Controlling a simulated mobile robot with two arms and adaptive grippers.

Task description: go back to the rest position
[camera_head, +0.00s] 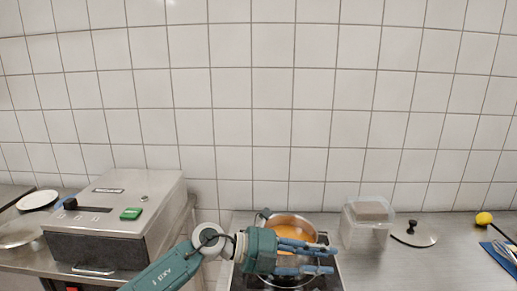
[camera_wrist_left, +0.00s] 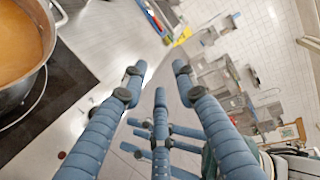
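My left arm comes in from the left in the head view, and its gripper (camera_head: 326,259) is in front of and partly over a pot of orange liquid (camera_head: 290,222). In the left wrist view the blue fingers of this gripper (camera_wrist_left: 157,82) stand apart with nothing between them. The pot also shows in the left wrist view (camera_wrist_left: 52,62), off to the left of the fingers. My right gripper is not in view.
The pot stands on a black hob (camera_head: 336,283). A grey appliance (camera_head: 120,200) stands at left. To the right are a clear container (camera_head: 372,212), a lid (camera_head: 414,239), a lemon (camera_head: 484,218) and a blue item (camera_head: 500,258). Steel counter (camera_head: 445,260) is bare between them.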

